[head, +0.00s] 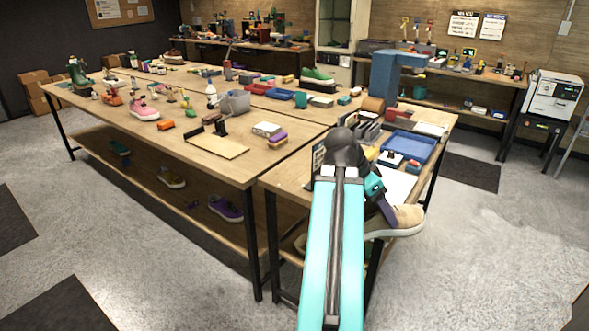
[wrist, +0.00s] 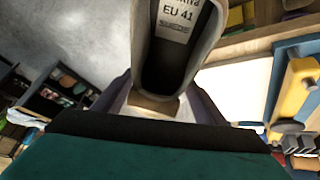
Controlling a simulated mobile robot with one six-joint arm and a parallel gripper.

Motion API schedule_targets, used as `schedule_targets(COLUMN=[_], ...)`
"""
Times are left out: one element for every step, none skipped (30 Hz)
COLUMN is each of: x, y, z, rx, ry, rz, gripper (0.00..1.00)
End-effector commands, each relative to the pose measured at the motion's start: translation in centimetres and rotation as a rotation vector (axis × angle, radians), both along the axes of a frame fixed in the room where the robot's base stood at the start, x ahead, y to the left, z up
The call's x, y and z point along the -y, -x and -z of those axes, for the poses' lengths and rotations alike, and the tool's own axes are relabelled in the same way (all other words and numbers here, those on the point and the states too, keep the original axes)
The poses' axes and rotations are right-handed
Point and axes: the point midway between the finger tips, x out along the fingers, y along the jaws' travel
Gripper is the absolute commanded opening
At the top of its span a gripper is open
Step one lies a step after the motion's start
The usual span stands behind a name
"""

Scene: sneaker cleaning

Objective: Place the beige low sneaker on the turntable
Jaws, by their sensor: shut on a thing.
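The beige low sneaker (head: 403,220) is off the table's near right edge in the head view, its light sole low and its toe to the right. My gripper (head: 383,208) is shut on it, partly hidden by my arm. In the wrist view the shoe's opening, with an "EU 41" label (wrist: 175,22), is between the fingers of my gripper (wrist: 158,108). A green sneaker (head: 318,73) sits on a dark low base (head: 318,87) at the back of the table. I cannot tell whether that base is the turntable.
The near right table holds a blue tray (head: 424,145), a white sheet (head: 397,187) and a blue column-like device (head: 384,78). The long table on the left is crowded with shoes and small items. A purple sneaker (head: 226,208) is on its lower shelf. Open floor lies at right.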

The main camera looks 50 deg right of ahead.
Motion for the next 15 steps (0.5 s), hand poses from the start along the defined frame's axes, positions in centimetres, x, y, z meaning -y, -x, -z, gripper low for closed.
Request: schedule_targets(x=[0.0, 0.0, 0.0, 0.0, -0.1, -0.1, -0.2, -0.3, -0.4, -0.5, -0.7, -0.9, -1.0, -1.2, -1.5], y=[0.0, 0.0, -0.1, -0.2, -0.3, -0.5, -0.7, -1.0, -1.4, -1.7, -2.1, -2.7, -3.2, -3.7, -4.4], z=[0.0, 0.0, 0.0, 0.0, 0.0, 0.0, 0.0, 0.0, 0.0, 0.0, 0.0, 0.0, 0.0, 0.0, 0.0], rx=[-0.001, -0.001, 0.0, 0.0, 0.0, 0.0, 0.0, -0.001, 0.0, 0.0, 0.0, 0.0, 0.0, 0.0, 0.0], ry=[0.001, 0.001, 0.001, 0.0, 0.001, 0.001, 0.001, 0.001, 0.001, 0.001, 0.0, 0.001, 0.0, 0.001, 0.001], rz=[0.0, 0.0, -0.002, -0.004, -0.005, -0.01, -0.013, -0.019, -0.027, -0.032, -0.04, -0.052, -0.062, -0.071, -0.087], gripper=[0.27, 0.27, 0.27, 0.27, 0.27, 0.27, 0.27, 0.27, 0.27, 0.27, 0.27, 0.27, 0.27, 0.27, 0.27])
